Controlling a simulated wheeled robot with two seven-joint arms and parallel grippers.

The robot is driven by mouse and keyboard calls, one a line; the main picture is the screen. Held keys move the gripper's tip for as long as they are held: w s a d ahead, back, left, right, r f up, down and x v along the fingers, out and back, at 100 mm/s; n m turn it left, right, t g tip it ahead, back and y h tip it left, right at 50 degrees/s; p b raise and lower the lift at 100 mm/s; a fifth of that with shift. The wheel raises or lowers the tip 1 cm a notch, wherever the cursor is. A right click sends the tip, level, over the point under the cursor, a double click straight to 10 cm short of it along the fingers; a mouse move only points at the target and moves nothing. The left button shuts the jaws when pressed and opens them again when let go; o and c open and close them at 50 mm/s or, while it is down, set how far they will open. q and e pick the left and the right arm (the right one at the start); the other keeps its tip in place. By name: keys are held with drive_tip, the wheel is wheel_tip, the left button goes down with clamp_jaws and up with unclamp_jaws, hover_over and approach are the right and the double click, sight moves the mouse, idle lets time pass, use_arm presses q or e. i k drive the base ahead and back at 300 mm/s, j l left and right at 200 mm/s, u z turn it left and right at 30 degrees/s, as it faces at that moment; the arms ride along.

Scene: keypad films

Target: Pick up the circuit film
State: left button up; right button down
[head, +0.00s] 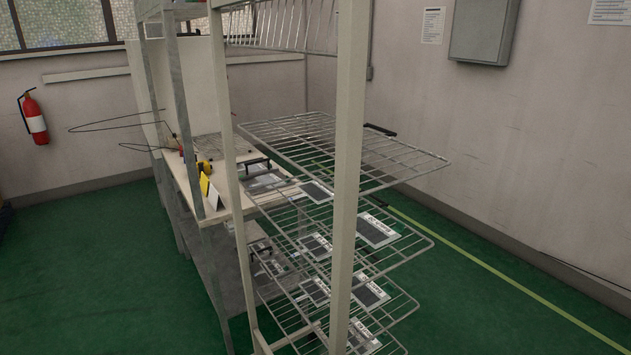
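Several flat films with dark panels and white printed labels lie on the wire shelves of a rack. One film (377,230) lies at the right of the second shelf, and another film (316,191) lies further back. A lower film (370,293) and a bottom film (362,336) show through the wires. I cannot tell which one is the circuit film. A rack post hides parts of the shelves. Neither of my grippers is in view.
The rack's top wire shelf (415,168) is empty. A fire extinguisher (33,118) hangs on the left wall. Green floor (480,315) is clear at right.

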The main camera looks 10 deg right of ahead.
sight(269, 177)
drive_tip(key=l+u, duration=0.15)
drive_tip(key=u, duration=0.15)
drive_tip(key=i+l+u, duration=0.1)
drive_tip(key=u, duration=0.25)
drive_tip(key=l+u, duration=0.35)
drive_tip(key=l, duration=0.8)
drive_tip(key=l+u, duration=0.3)
drive_tip(key=l, duration=1.4)
drive_tip(key=k+l, duration=0.15)
drive_tip(key=l, duration=0.9)
drive_tip(key=l+u, duration=0.15)
drive_tip(key=l, duration=0.45)
